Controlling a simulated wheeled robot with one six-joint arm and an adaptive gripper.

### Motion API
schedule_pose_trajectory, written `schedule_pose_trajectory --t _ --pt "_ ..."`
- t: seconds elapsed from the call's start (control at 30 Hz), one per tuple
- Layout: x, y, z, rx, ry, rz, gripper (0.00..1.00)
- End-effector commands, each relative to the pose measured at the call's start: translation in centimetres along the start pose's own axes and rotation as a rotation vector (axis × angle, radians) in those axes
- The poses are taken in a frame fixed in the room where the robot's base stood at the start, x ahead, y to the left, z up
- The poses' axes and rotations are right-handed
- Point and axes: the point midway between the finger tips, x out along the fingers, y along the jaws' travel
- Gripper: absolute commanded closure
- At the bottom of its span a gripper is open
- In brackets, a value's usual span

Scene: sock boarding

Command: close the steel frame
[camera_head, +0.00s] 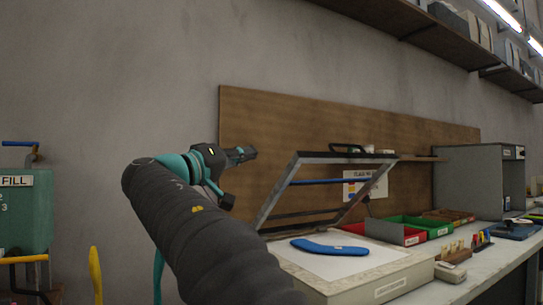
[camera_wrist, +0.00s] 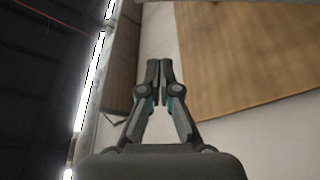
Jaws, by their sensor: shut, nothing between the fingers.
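The steel frame (camera_head: 288,188) stands raised at a slant over a pale press base (camera_head: 345,285) in the head view. It is open, with a handle (camera_head: 347,148) on its upper edge and a blue bar across it. A flat blue sock shape (camera_head: 330,247) lies on the white top below it. My gripper (camera_head: 250,153) is to the left of the frame's upper edge, apart from it, pointing right. In the wrist view my gripper (camera_wrist: 159,65) is shut with its fingertips together and nothing between them. The frame does not clearly show in the wrist view.
A brown board (camera_head: 260,120) stands against the wall behind the bench. Red (camera_head: 413,237) and green (camera_head: 437,231) bins and a grey cabinet (camera_head: 468,180) are to the right. A shelf (camera_head: 420,35) runs above.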

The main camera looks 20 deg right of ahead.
Motion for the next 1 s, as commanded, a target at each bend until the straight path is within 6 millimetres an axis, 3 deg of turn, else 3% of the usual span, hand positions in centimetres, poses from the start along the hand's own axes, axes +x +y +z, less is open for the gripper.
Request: schedule_pose_trajectory --t 0.17,0.67,1.0 --pt "1.6 0.3 -0.3 0.005 0.001 0.013 1.0" --pt "10.0 0.4 -0.3 0.003 0.001 0.011 1.0" --pt "8.8 0.2 2.9 0.003 0.003 0.008 1.0"
